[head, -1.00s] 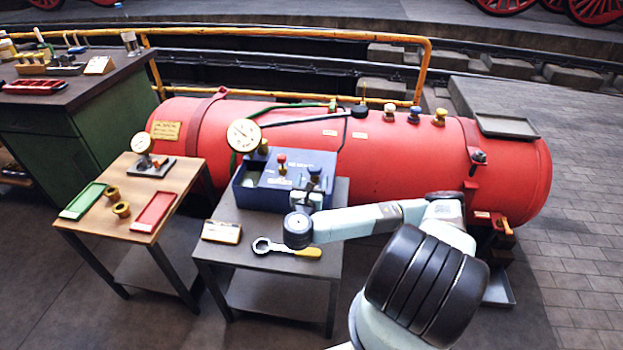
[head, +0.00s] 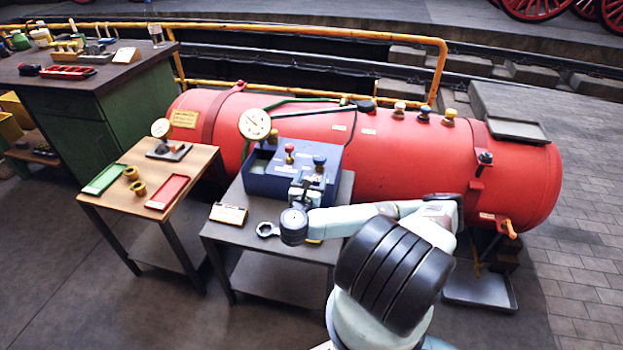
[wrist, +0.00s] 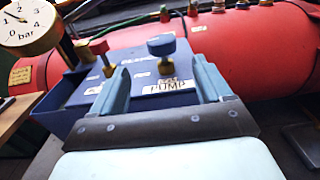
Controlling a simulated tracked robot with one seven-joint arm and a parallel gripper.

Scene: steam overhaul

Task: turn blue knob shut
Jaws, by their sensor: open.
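The blue knob (wrist: 162,45) sits on a brass stem on top of the blue pump box (wrist: 80,100), above a label reading PUMP. In the head view the blue knob (head: 320,161) shows just beyond my gripper (head: 305,190). In the wrist view my gripper (wrist: 163,85) is open, with one finger on each side of the label and the knob a little beyond and between the fingertips. Nothing is between the fingers. A red knob (wrist: 100,48) stands on the same box to the left; it also shows in the head view (head: 289,150).
A pressure gauge (head: 255,124) rises at the box's left rear. The red boiler (head: 400,155) lies close behind. A second table with trays (head: 165,192) stands left.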

